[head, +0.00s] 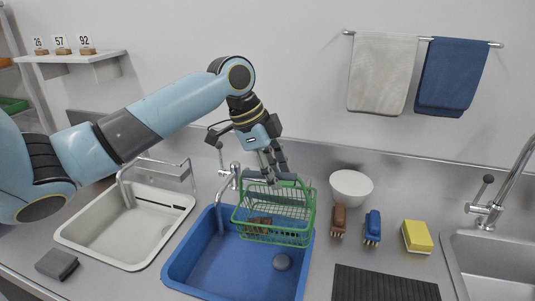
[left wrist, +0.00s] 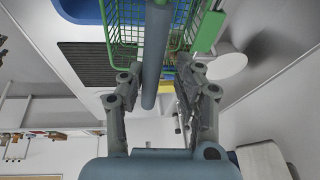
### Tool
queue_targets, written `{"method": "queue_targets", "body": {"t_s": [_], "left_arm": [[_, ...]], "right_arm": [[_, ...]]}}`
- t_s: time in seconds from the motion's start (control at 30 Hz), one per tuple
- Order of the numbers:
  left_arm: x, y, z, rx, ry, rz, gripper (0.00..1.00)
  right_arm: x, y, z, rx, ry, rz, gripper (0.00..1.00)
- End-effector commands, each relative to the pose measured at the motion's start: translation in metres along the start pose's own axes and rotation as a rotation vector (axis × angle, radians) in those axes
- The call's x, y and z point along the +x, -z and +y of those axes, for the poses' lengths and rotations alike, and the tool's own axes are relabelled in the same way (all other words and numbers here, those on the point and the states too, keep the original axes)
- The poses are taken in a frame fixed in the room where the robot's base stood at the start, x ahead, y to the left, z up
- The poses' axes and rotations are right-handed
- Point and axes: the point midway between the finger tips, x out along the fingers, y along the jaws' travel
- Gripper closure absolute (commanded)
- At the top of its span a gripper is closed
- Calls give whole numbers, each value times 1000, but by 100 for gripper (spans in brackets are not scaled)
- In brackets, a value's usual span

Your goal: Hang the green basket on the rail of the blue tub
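The green wire basket (head: 275,232) is at the back right of the blue tub (head: 190,272), high in it, with a brown item showing through its mesh. It also shows in the left wrist view (left wrist: 122,30). A grey-blue bar (left wrist: 155,55), apparently the tub's rail, runs past the basket between my fingers in that view. My left gripper (head: 273,180) points down at the basket's back rim; it also shows in the left wrist view (left wrist: 160,85). Its fingers stand apart with no basket part clearly pinched. Whether the basket's hook sits on the rail is hidden. My right gripper is out of view.
A white bowl (head: 351,187), brown brush (head: 339,220), blue brush (head: 372,227), yellow sponge (head: 417,237) and black mat (head: 385,284) lie right of the tub. A tap (head: 228,182) stands behind it. A white tub (head: 103,254) is at left.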

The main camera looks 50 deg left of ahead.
Motion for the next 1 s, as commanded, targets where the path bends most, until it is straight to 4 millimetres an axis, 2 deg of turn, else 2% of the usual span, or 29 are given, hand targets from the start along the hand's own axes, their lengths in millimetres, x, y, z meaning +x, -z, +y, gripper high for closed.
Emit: {"method": "queue_targets", "body": {"t_s": [0.3, 0.5, 0.7, 1.0], "left_arm": [[-71, -2, -1, 5, 6, -7, 67], [-100, -1, -1, 2, 3, -3, 67], [-109, 0, 0, 1, 0, -2, 67], [-109, 0, 0, 0, 0, -1, 67]], "right_arm": [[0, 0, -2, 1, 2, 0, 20], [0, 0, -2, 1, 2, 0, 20], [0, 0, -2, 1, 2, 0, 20], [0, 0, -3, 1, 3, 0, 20]]}}
